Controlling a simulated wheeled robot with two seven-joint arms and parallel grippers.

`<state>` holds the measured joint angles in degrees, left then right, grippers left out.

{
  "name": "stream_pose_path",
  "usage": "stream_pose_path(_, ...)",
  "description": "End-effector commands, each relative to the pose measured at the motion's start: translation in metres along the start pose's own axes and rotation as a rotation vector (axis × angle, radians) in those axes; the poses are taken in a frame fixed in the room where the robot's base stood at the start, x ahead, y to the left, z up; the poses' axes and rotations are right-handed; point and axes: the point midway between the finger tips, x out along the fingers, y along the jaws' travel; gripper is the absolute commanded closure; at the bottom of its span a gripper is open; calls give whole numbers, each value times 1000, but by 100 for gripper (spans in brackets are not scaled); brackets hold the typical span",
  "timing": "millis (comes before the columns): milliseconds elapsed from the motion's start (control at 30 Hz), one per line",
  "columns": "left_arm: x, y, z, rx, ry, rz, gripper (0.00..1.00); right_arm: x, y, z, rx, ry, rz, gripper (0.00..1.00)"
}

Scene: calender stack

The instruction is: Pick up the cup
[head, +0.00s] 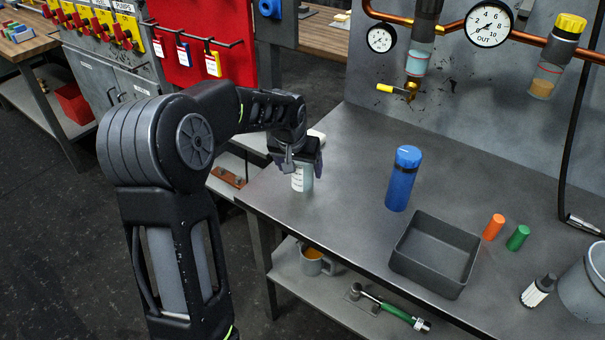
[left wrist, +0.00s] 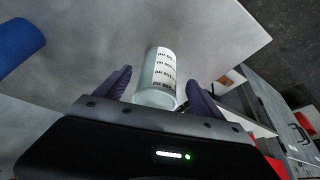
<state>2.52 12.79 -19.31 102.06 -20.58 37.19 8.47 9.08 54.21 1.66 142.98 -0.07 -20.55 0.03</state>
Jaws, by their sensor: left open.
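A pale cup (head: 301,180) with a white printed label stands near the left front edge of the grey workbench (head: 345,170). My left gripper (head: 303,167) is over it in the head view and hides its upper part. In the left wrist view the cup (left wrist: 157,72) shows between the two spread fingers of my left gripper (left wrist: 160,80), with a gap on each side. The left gripper is open and holds nothing. My right gripper is not in view. A grey mug (head: 314,262) with orange contents is on the shelf below the bench.
A blue bottle (head: 402,180) and a dark empty tray (head: 436,285) stand right of the cup. An orange cylinder (head: 493,227) and a green one (head: 518,238) are farther right. A panel with gauges (head: 488,24) rises behind. The bench between cup and bottle is clear.

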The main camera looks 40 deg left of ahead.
Motion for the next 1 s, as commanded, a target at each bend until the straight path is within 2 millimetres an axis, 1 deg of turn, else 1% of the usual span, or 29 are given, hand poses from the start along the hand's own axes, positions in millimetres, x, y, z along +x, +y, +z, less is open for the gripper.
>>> stream_pose_path(167, 20, 1, 0, 0, -4, -2, 22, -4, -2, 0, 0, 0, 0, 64)
stream_pose_path(300, 41, 2, -1, -1, -3, -1, 22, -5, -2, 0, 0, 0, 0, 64)
stream_pose_path(400, 49, 2, -1, 0, -2, -1, 22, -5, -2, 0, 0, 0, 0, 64)
stream_pose_path(1000, 50, 2, -1, 0, 0, 0, 22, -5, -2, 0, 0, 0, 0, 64)
